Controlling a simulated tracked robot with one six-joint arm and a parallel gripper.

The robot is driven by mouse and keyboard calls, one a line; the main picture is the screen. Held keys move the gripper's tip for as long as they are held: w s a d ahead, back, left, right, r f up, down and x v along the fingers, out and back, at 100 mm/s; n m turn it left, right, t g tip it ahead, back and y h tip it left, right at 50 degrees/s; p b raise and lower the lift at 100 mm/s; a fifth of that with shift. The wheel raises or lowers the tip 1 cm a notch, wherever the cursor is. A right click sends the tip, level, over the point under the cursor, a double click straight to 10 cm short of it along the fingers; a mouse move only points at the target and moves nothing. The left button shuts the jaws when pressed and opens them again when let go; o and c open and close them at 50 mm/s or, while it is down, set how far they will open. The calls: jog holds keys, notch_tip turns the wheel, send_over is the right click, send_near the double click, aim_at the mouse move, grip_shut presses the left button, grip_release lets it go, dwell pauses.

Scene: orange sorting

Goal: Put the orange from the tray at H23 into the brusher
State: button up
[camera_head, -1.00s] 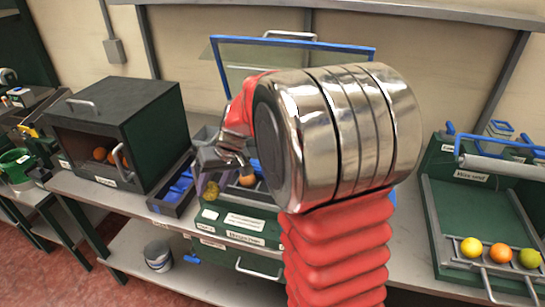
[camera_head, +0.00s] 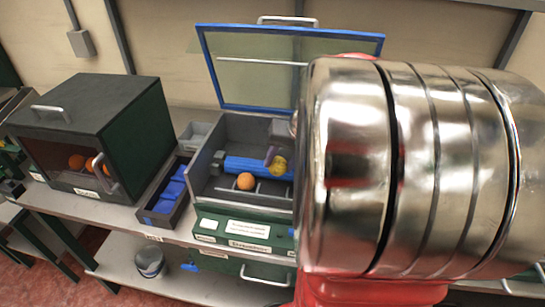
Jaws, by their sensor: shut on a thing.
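The brusher (camera_head: 205,222) appears to be the open green and grey box in the middle, its clear blue-framed lid raised. A blue roller (camera_head: 240,165) lies across inside it. An orange (camera_head: 245,181) sits in front of the roller. A mottled yellow fruit (camera_head: 278,165) is at the box's right side, over the roller. A purple fingertip of my gripper (camera_head: 270,155) is against this fruit, and my gripper is shut on it. The rest of my gripper is hidden behind my arm's large metal joint. I cannot tell whether the fruit touches the roller. The tray at H23 cannot be made out.
A dark green cabinet (camera_head: 95,110) with several oranges inside stands left of the brusher. A dark bin (camera_head: 160,208) with blue pieces lies between them. The raised lid (camera_head: 215,75) stands behind the opening. A metal bucket (camera_head: 150,262) is on the lower shelf.

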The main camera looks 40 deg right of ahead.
jog(key=shift+w+a, duration=0.15)
jog(key=shift+w, duration=0.05)
jog(key=shift+f, duration=3.4)
jog(key=shift+a+f, duration=0.1)
jog(key=shift+f, duration=0.55)
jog(key=o, duration=1.1)
jog(key=shift+o, duration=0.6)
jog(key=shift+s+r, duration=0.1)
jog(key=shift+r, duration=0.15)
jog(key=shift+o, duration=0.2)
jog(key=v, duration=1.3)
jog(key=shift+r, duration=0.15)
